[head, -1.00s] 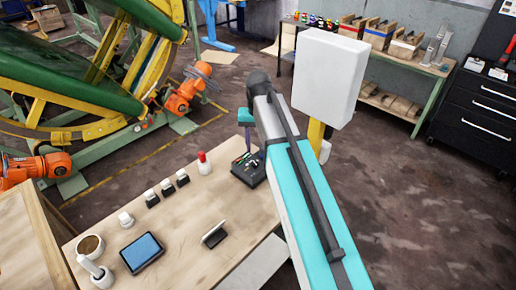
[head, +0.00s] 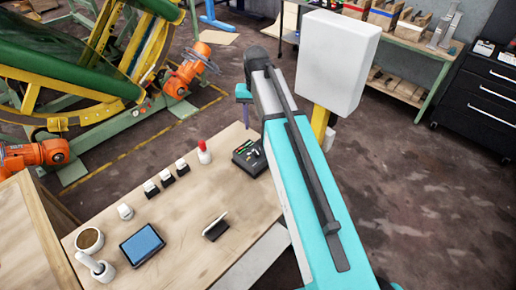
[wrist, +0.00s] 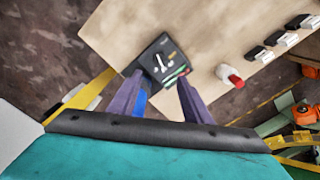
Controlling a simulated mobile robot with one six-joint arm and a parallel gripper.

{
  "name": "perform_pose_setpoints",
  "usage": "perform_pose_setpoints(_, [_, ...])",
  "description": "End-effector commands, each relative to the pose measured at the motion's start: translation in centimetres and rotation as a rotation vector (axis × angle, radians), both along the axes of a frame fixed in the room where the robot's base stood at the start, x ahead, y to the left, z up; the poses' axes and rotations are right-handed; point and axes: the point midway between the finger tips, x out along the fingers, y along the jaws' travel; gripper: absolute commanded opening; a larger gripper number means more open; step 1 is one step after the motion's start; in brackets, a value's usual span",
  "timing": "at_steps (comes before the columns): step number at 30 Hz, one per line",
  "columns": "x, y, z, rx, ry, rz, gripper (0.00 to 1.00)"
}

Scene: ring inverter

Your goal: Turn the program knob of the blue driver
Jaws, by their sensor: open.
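A small dark box (head: 256,165) with a light-coloured knob and small coloured parts on top sits at the table's far right corner. In the wrist view the box (wrist: 172,50) lies ahead of the fingers, and its pale knob (wrist: 162,62) shows on the top face. A blue patch (wrist: 141,104) shows beside the left finger; I cannot tell what it belongs to. My gripper (wrist: 158,84) is open, its two purple fingers apart, with nothing seen held. In the head view my gripper (head: 246,118) hangs above the box's far left side; contact is not visible.
A red-capped white bottle (head: 204,154) stands left of the box. Several black-and-white small items (head: 167,177), a tablet (head: 142,245), a cup (head: 89,240) and a small stand (head: 215,228) are on the table. A white panel on a yellow post (head: 338,60) stands right of my arm.

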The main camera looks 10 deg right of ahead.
Motion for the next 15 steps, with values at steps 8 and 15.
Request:
perform_pose_setpoints(8, [0.0,-0.2,-1.8,0.0,0.0,-0.002,0.45])
perform_pose_setpoints(15, [0.0,-0.2,-4.2,0.0,0.001,-0.003,0.45])
